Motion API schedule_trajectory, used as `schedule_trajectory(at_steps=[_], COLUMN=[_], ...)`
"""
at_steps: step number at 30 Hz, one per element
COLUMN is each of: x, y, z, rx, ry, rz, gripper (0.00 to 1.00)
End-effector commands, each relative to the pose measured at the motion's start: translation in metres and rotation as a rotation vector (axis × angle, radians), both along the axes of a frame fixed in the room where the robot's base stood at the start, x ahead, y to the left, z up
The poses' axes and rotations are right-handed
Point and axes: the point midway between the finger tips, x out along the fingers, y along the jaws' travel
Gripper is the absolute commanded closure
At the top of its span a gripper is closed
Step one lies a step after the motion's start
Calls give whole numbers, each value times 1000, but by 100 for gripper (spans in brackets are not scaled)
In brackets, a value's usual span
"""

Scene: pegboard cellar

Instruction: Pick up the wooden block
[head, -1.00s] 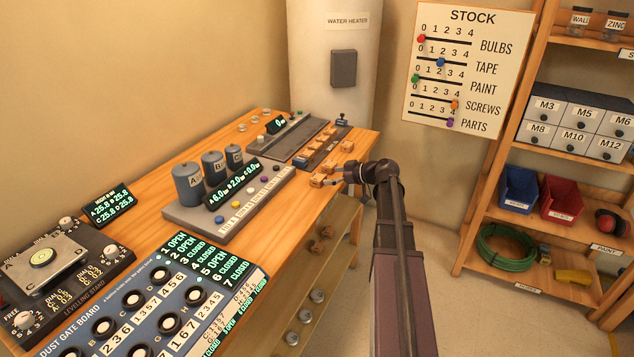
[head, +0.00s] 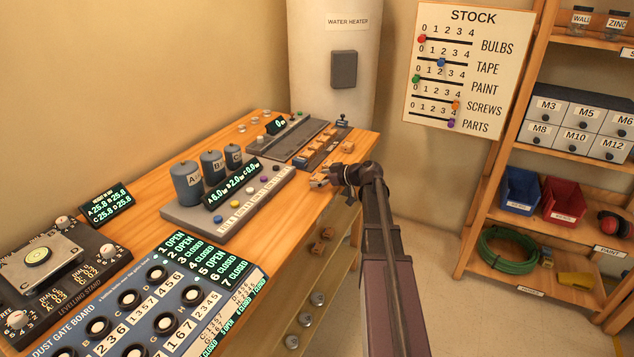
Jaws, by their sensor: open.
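A small wooden block (head: 317,183) lies on the bench near its right edge, beside the long grey console with the buttons. My gripper (head: 324,177) is open and low at the block, coming in from the right. The fingers and wrist partly cover the block, and I cannot tell whether the fingers touch it or stand around it. More wooden blocks (head: 311,153) sit on a dark rack farther back on the bench.
The grey console (head: 180,212) with several buttons and blue canisters stands left of my gripper. A dust gate board (head: 150,330) lies at the near end of the wooden bench (head: 290,208). A shelf (head: 500,200) with bins stands at right.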

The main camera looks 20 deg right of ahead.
Motion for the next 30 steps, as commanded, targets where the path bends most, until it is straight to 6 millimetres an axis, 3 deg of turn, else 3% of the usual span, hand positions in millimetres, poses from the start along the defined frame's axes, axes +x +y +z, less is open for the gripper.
schedule_trajectory(at_steps=[10, 16, 30], x=[0, 0, 0], y=[0, 0, 0], z=[0, 0, 2], rx=[0, 0, 0], ry=[0, 0, 0], rz=[0, 0, 0], gripper=[3, 62, 63])
